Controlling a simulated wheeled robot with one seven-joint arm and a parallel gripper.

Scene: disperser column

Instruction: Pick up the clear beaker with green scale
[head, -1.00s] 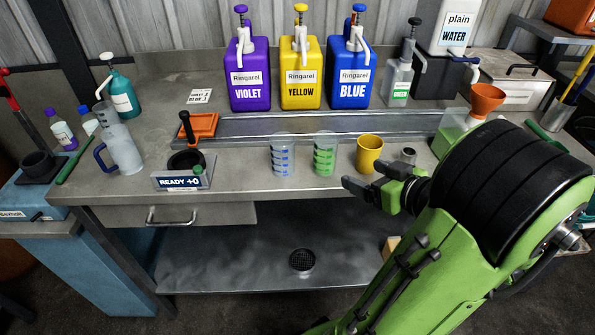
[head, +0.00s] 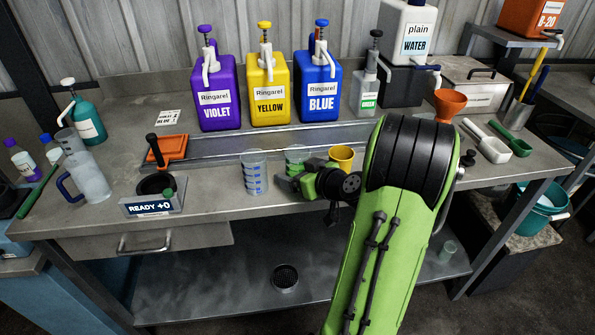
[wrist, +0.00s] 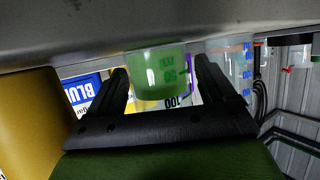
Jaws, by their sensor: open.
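The clear beaker with green scale (head: 296,155) stands on the bench between the clear beaker with blue scale (head: 255,172) and the yellow cup (head: 341,157). My gripper (head: 286,180) is in front of it and hides its lower part. In the wrist view, which is turned over, the green-scale beaker (wrist: 160,78) shows between the two fingers of my open gripper (wrist: 150,74). I cannot tell how deep it sits between them. Nothing is held.
The blue-scale beaker (wrist: 232,62) and the yellow cup (wrist: 28,120) stand close on either side. Violet (head: 208,95), yellow (head: 269,92) and blue (head: 315,90) dispensers stand behind. A mortar on the READY stand (head: 152,207) is to the left.

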